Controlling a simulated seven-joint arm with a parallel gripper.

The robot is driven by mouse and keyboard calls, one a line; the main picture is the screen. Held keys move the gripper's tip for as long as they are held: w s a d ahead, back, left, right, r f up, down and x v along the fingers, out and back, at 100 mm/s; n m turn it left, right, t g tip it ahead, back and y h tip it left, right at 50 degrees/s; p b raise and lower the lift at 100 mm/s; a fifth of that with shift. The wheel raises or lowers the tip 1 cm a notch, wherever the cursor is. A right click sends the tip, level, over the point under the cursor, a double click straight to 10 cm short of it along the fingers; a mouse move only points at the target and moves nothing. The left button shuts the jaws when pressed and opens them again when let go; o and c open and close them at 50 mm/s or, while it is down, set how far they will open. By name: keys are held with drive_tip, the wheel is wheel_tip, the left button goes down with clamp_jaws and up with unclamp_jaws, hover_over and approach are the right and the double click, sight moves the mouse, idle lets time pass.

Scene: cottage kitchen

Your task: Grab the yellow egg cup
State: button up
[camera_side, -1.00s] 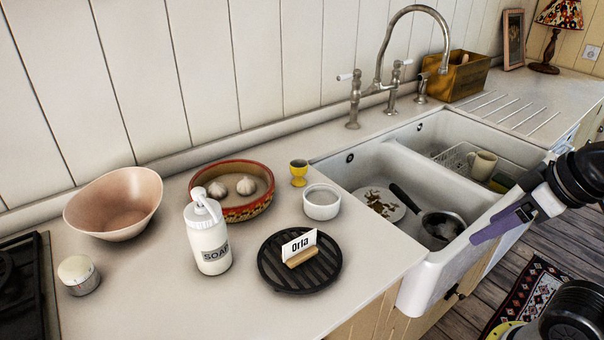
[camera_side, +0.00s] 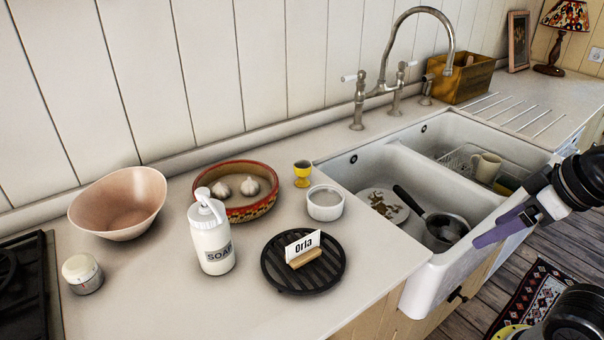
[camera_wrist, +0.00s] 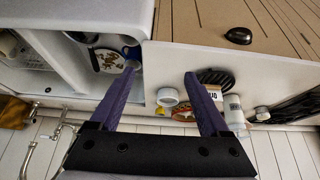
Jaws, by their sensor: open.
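The yellow egg cup (camera_side: 303,174) stands upright on the counter near the wall, behind the white ramekin (camera_side: 325,203) and to the right of the red patterned bowl (camera_side: 238,212). It has a dark top. My gripper (camera_side: 484,238) is at the right, by the front of the sink, well apart from the egg cup. Its purple fingers are open and empty. In the wrist view my gripper (camera_wrist: 160,72) has its fingers spread wide, with the ramekin (camera_wrist: 167,97) seen between them.
A soap bottle (camera_side: 211,238), a black round trivet (camera_side: 281,279) with a name card (camera_side: 302,244), and a pink bowl (camera_side: 117,208) stand on the counter. The double sink (camera_side: 413,225) holds dishes and a pan (camera_side: 441,232). The tap (camera_side: 358,95) rises behind it.

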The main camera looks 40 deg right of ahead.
drive_tip(key=shift+o, duration=0.8)
